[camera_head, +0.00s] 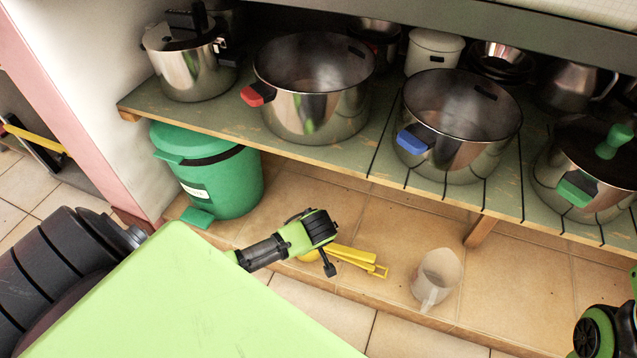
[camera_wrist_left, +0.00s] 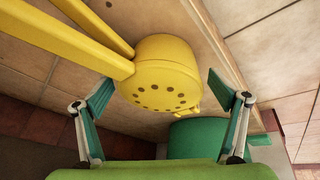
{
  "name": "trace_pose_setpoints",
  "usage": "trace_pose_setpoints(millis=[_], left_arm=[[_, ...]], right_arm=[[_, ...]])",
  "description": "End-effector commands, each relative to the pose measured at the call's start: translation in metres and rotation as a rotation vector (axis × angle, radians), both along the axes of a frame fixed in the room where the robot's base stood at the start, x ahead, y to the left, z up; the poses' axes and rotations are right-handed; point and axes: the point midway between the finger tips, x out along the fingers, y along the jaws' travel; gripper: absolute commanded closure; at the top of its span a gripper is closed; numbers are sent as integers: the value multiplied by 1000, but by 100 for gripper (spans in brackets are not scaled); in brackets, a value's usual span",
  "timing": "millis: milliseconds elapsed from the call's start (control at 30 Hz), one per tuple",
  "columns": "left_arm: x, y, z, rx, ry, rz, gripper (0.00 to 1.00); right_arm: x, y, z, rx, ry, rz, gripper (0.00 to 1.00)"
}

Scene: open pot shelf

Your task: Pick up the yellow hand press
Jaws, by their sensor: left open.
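The yellow hand press (camera_head: 358,257) lies on the tiled ledge under the shelf. Its two handles point right in the head view, and its round end is partly hidden by my left gripper (camera_head: 328,262). In the left wrist view the round perforated cup of the press (camera_wrist_left: 166,82) shows between and just beyond the fingertips of my left gripper (camera_wrist_left: 162,92). The fingers are spread, with a gap on each side of the cup, and hold nothing. The press's handles run to the upper left there.
A green bin (camera_head: 222,183) stands left of my left gripper; its green also shows in the left wrist view (camera_wrist_left: 205,137). A clear jug (camera_head: 437,278) stands right of the press. The shelf (camera_head: 385,160) above carries several steel pots. The ledge between press and jug is clear.

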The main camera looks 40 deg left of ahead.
Motion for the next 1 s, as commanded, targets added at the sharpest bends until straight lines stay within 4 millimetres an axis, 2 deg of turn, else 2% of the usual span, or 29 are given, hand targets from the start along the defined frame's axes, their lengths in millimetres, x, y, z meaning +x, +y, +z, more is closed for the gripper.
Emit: trace_pose_setpoints(millis=[200,233,433,467,500,767,933,1000], left_arm=[[0,0,0,0,0,0,11],[0,0,0,0,0,0,14],[0,0,0,0,0,0,66],[0,0,0,0,0,0,67],[1,0,1,0,-2,0,72],[1,0,2,0,-2,0,72],[1,0,9,0,-2,0,72],[1,0,15,0,-2,0,72]], right_arm=[[0,0,1,0,-2,0,59],[0,0,1,-1,-1,0,59],[0,0,1,0,-2,0,59],[0,0,1,0,-2,0,59],[0,0,1,0,-2,0,59],[-1,0,2,0,-3,0,59],[-2,-1,7,4,-7,2,59],[4,-1,-1,3,32,2,59]])
